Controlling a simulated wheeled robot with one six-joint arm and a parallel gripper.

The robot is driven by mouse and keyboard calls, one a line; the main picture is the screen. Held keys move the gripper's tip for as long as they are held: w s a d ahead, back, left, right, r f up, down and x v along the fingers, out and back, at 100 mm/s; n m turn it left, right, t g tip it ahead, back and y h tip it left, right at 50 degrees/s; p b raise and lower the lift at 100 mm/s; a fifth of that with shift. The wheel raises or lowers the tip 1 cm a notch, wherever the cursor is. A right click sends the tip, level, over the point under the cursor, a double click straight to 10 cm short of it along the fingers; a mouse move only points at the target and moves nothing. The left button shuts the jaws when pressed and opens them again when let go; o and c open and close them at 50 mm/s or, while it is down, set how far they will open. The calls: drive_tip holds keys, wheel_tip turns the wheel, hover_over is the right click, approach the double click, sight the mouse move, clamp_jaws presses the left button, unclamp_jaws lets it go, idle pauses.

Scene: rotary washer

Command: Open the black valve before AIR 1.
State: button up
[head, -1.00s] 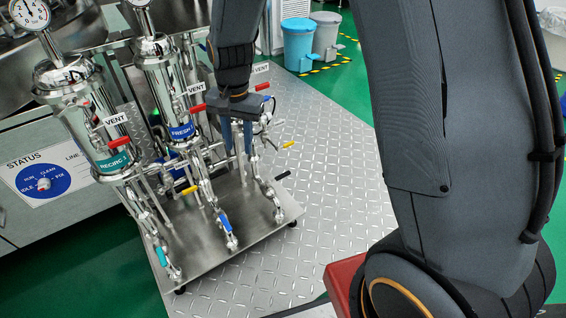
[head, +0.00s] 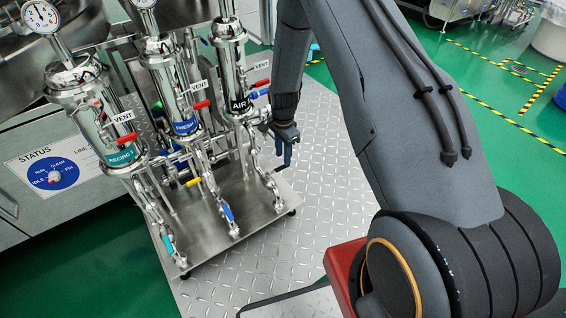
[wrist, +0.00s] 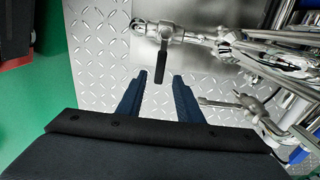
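The black valve handle (wrist: 162,62) shows in the wrist view, attached to a steel valve body (wrist: 165,32) on the pipe and pointing toward my gripper. My gripper (wrist: 160,78) is open, its two blue fingers apart and empty. The free end of the handle lies just ahead of the gap, between the lines of the fingertips; I see no contact. In the head view my gripper (head: 284,152) points down, right of the AIR column (head: 240,103) and its lower pipe (head: 262,177). The black handle is hard to make out there beside the fingers.
The RECIRC column (head: 118,155) and FRESH column (head: 184,125) stand left of AIR. Yellow (head: 194,182), blue (head: 228,213) and teal (head: 168,244) handles sit on lower pipes. A steel base plate (head: 225,248) carries them. The diamond-plate floor (head: 320,190) to the right is clear.

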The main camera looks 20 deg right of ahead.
sight(283, 166)
drive_tip(key=shift+f+b, duration=0.45)
drive_tip(key=shift+f, duration=1.75)
drive_tip(key=shift+c, duration=0.2)
clamp_jaws()
